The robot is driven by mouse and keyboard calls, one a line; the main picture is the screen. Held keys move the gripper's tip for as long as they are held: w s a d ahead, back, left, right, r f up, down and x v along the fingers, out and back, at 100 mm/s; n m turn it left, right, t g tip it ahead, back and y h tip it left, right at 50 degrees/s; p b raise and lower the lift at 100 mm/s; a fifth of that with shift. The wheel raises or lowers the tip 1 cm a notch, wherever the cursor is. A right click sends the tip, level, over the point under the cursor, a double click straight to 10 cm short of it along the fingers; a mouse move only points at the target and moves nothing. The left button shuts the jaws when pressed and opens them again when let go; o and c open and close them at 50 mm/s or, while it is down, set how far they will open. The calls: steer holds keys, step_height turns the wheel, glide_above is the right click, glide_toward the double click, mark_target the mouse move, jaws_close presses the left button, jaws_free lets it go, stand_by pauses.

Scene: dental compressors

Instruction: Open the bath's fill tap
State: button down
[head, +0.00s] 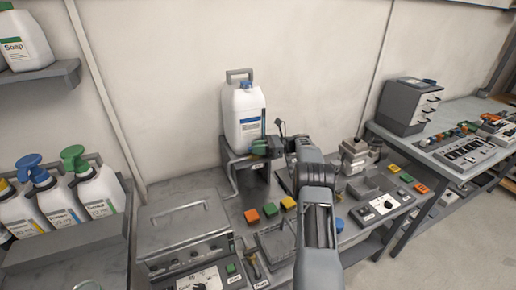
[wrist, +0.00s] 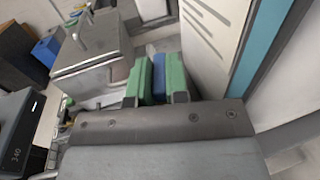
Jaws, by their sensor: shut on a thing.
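My gripper (head: 262,147) reaches to the front of a white jug (head: 243,112), which stands on a grey stand (head: 238,166). In the wrist view the green finger pads of my gripper (wrist: 159,84) are shut on a small blue piece (wrist: 158,72), seemingly the fill tap's handle. The fingers and arm hide most of the tap, so its turn cannot be told. The bath, seemingly the grey metal box with a lid and bar handle (head: 186,222), sits left of my arm. It seems to show in the wrist view too (wrist: 92,55).
Orange and yellow blocks (head: 270,210) lie near the stand. A control box with a dial (head: 380,208) is right of my arm. Soap bottles (head: 92,190) stand at the left. A drawer unit (head: 408,105) stands on the right-hand bench. The wall is close behind the jug.

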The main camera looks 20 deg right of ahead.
steer(key=c, duration=1.1)
jaws_free()
steer(key=b+v, duration=0.1)
steer(key=v, duration=0.4)
steer(key=shift+d, duration=0.3)
steer(key=shift+v, duration=0.9)
